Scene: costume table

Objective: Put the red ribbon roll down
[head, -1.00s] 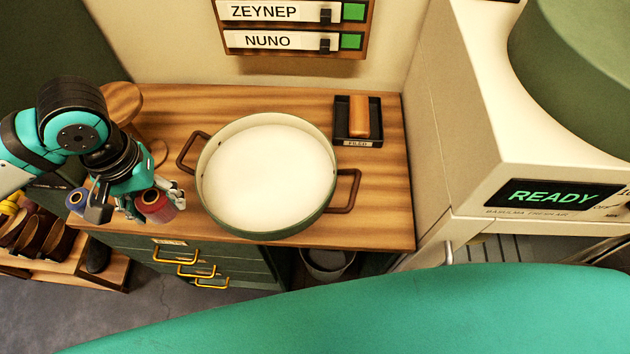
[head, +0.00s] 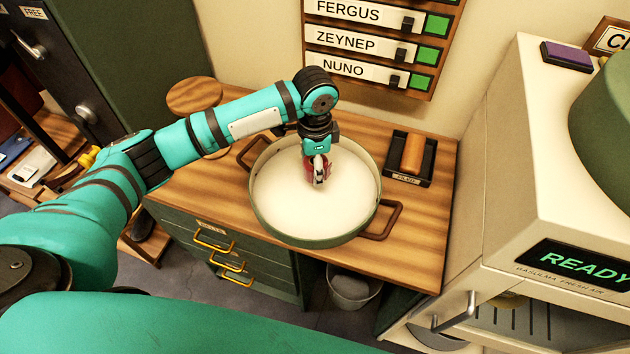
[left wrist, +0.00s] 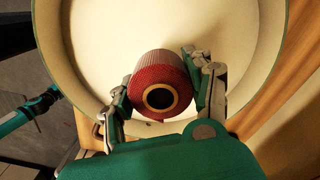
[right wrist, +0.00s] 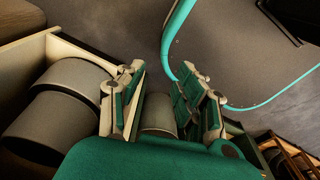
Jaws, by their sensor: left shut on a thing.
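The red ribbon roll (head: 309,168) is between the fingers of my left gripper (head: 319,174), inside the rim of the round green pan (head: 310,242) with a pale inside. In the left wrist view the roll (left wrist: 150,76) has its tan core ring and dark hole facing the camera. The left fingers (left wrist: 160,90) press on both its sides. Whether the roll touches the pan floor is hard to tell. My right gripper (right wrist: 158,105) shows only in its own wrist view, with its fingers apart; a grey cylinder shows beyond the gap.
The pan stands on a wooden counter (head: 420,240) with handles at both sides. A black tray (head: 398,178) with an orange-brown block is at the right. A round wooden stand (head: 195,95) is at the back left. A cream machine (head: 520,170) bounds the right side.

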